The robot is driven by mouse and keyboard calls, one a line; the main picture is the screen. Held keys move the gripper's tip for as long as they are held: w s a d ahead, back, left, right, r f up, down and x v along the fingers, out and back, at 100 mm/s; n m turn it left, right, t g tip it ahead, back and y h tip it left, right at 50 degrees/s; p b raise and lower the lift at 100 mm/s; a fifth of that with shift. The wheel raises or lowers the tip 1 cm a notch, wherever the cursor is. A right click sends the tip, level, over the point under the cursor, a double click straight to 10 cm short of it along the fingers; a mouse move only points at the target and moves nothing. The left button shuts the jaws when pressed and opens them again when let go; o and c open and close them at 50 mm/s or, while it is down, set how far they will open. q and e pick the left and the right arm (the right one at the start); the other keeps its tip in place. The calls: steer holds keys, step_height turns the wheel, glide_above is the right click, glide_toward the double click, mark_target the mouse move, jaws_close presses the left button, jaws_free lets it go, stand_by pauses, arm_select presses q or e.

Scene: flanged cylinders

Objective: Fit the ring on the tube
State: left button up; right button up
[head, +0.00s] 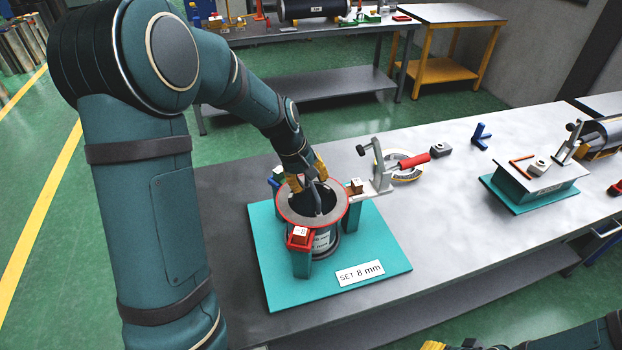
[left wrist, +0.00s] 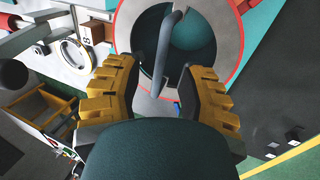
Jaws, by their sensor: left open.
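The ring (head: 333,215) is a flat grey flange with a red edge. It lies level at the top of the tube (head: 322,241), a grey cylinder with a white label, on a teal base plate (head: 378,252). The ring also shows in the left wrist view (left wrist: 228,50), around a dark opening. My left gripper (head: 308,182) is open at the far side of the ring, pointing down. In the left wrist view its yellow fingers (left wrist: 158,78) stand apart on both sides of a curved grey bar (left wrist: 166,50). My right gripper (head: 434,345) barely shows at the bottom edge.
Teal posts with blocks surround the tube; the front one carries a red block (head: 299,236). The bench's (head: 450,225) middle is clear.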

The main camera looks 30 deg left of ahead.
arm_select(q)
steer(key=shift+p+v, duration=0.9)
steer(key=shift+v, duration=0.65)
